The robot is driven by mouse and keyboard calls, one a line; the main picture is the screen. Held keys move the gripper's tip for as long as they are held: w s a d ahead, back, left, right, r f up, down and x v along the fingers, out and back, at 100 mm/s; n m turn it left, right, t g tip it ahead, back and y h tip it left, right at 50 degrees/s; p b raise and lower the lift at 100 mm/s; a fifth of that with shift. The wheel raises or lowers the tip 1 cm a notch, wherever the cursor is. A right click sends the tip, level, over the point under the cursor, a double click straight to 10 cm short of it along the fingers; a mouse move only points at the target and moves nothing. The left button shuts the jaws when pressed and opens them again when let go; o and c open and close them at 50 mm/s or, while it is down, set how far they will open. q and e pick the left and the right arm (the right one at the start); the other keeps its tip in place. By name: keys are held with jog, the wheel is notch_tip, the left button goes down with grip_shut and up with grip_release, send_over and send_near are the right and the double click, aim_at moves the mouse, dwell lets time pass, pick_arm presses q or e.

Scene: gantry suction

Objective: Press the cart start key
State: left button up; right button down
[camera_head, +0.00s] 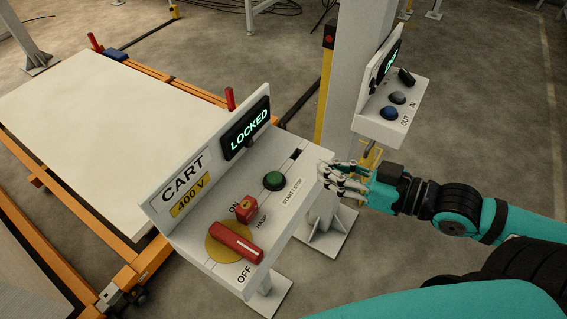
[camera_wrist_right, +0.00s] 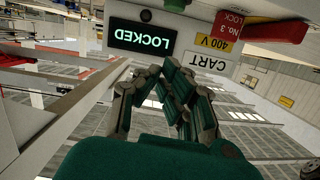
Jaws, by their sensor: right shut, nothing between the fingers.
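The cart panel is a white slanted box marked CART (camera_head: 150,205) and 400 V. Its green round START / STOP key (camera_head: 273,180) sits on the top face, and the lit display (camera_head: 245,128) reads LOCKED. The display also shows in the right wrist view (camera_wrist_right: 142,37), with the green key (camera_wrist_right: 175,4) cut by the top edge. My right gripper (camera_head: 326,171) is shut and empty at the panel's right edge, to the right of the key and apart from it. Its fingers (camera_wrist_right: 165,80) also show in the wrist view. My left gripper is not in view.
A red rotary handle (camera_head: 236,242) on a yellow disc and a red lock (camera_head: 246,208) by the HASP label sit left of the key. A second box (camera_head: 393,108) marked IN and OUT stands behind on a post. An orange-framed cart (camera_head: 80,110) lies left.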

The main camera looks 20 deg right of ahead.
jog(key=shift+d, duration=0.1)
jog(key=shift+w, duration=0.2)
jog(key=p, duration=0.2)
send_over(274, 179)
jog(key=d, duration=0.3)
jog(key=shift+s+f, duration=0.4)
jog(key=shift+f, duration=0.4)
jog(key=f, duration=0.2)
jog(key=a+f, duration=0.1)
jog(key=shift+w+f, duration=0.25)
jog(key=shift+s+f, duration=0.1)
jog(key=shift+f, duration=0.4)
